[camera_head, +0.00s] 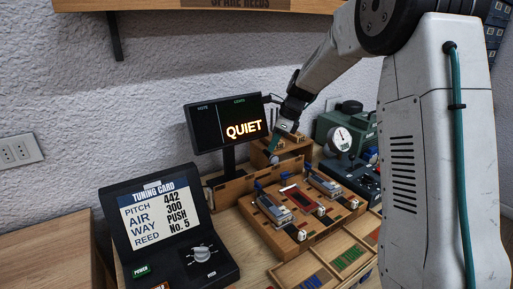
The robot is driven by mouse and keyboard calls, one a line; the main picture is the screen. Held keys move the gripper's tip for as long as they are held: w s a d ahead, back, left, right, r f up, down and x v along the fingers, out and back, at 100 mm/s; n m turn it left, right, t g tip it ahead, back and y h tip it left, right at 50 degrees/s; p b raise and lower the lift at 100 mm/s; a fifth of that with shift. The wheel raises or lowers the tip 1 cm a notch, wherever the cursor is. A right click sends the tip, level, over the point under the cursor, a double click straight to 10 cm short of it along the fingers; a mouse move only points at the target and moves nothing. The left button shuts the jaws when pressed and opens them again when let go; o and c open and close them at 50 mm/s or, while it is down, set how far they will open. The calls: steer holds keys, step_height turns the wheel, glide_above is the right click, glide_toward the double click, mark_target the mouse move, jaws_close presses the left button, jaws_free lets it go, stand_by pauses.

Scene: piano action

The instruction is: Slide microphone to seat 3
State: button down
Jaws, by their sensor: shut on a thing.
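My gripper (288,124) reaches down from the upper right, behind the wooden reed board. It is shut on what looks like the microphone (276,158), a small piece with a rounded grey tip low beneath the jaws. The fingers and the exact grip are too small to make out. The reed board (302,238) holds several metal reed plates, a red-framed slot (297,199) and blue pieces along its back. No seat numbers can be read, so I cannot tell which seat is seat 3 or which one the microphone is at.
A black display (228,121) reading QUIET stands left of my gripper. A tuning card console (160,235) with a knob stands front left. A green device with a round gauge (341,138) is at right. A compartment tray (326,266) lies in front. A shelf hangs above.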

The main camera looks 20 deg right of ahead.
steer(key=w+d, duration=0.2)
steer(key=d, duration=0.9)
steer(key=shift+d, duration=0.1)
steer(key=c, duration=1.3)
jaws_free()
steer(key=shift+d, duration=0.2)
steer(key=shift+o, duration=0.2)
steer(key=v, duration=0.7)
steer(key=shift+r, duration=0.35)
